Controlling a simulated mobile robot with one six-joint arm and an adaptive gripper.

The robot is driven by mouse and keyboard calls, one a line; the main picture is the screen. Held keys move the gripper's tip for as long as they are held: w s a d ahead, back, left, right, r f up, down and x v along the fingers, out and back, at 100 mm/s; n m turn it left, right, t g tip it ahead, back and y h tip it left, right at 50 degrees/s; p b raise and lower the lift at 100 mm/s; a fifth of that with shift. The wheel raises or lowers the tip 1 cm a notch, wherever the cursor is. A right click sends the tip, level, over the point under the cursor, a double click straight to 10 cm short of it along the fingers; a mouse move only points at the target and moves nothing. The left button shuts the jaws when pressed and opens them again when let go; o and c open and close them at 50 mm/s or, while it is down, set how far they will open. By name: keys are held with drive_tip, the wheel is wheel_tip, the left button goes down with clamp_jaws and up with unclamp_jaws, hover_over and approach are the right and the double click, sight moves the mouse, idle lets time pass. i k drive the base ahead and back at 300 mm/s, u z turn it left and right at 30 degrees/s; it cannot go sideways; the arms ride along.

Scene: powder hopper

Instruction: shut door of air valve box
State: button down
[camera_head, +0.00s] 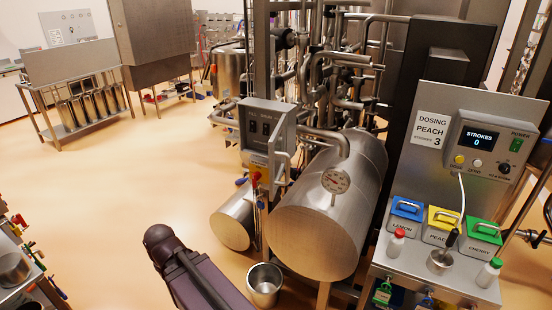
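A grey metal box (262,122) with small dark fittings on its face is mounted on the pipe frame near the middle of the view. It looks like the air valve box, but I cannot read its lettering well. A pale panel or frame with a handle-like edge (283,158) stands out at its lower right; it may be its door, and I cannot tell how far it is open. A dark purple link of my arm (195,275) shows at the bottom, to the lower left of the box. My gripper is outside the picture.
A large steel tank (315,235) with a round gauge (336,181) lies right of the box. A smaller cylinder (234,218) and a metal bucket (264,285) are below. A dosing station (440,150) with coloured lids stands at right. Open floor (130,170) lies at left.

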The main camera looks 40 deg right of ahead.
sight(281, 130)
drive_tip(key=u, duration=0.1)
drive_tip(key=k, duration=1.2)
drive_tip(key=z, duration=1)
drive_tip(key=i, duration=1)
